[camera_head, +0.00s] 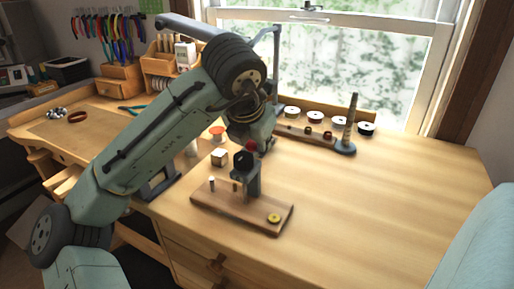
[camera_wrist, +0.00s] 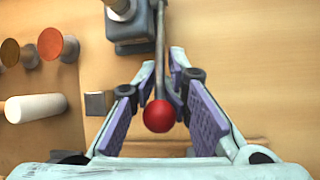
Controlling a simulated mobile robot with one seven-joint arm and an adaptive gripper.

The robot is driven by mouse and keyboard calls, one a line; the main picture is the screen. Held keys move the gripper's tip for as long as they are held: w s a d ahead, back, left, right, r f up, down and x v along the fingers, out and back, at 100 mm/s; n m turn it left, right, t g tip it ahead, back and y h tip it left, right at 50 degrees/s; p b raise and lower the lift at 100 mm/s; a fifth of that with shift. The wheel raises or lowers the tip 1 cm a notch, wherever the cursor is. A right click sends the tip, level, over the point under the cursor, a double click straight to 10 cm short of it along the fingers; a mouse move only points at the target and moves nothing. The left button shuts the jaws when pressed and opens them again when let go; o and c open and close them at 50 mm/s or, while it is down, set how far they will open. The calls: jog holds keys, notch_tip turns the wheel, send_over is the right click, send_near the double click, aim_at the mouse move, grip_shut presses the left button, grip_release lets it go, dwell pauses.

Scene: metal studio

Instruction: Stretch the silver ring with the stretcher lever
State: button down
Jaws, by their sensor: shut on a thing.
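The stretcher stands on a wooden base (camera_head: 240,208) on the bench, with a dark upright post (camera_head: 246,180). Its lever ends in a red ball (camera_head: 250,146). In the wrist view the thin metal lever (camera_wrist: 160,45) runs from the dark stretcher head (camera_wrist: 131,28) to the red ball (camera_wrist: 159,116). My gripper (camera_wrist: 166,68) is shut on the lever rod near its fingertips, with the red ball between the purple pads. In the head view my gripper (camera_head: 264,140) is at the ball, partly hidden by my wrist. I cannot make out the silver ring.
A yellow disc (camera_head: 274,218) sits on the base's right end. A tapered ring mandrel (camera_head: 350,122) stands at the back right. The bench's right side is clear.

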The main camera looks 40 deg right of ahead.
jog(key=c, duration=2)
grip_release()
jog(key=shift+a, duration=0.15)
jog(key=shift+c, duration=0.2)
jog(key=shift+o, duration=1.2)
jog(key=shift+s+a+r, duration=0.15)
jog(key=shift+a, duration=0.05)
jog(key=shift+o, duration=0.2)
jog(key=shift+d, duration=0.1)
jog(key=v, duration=1.2)
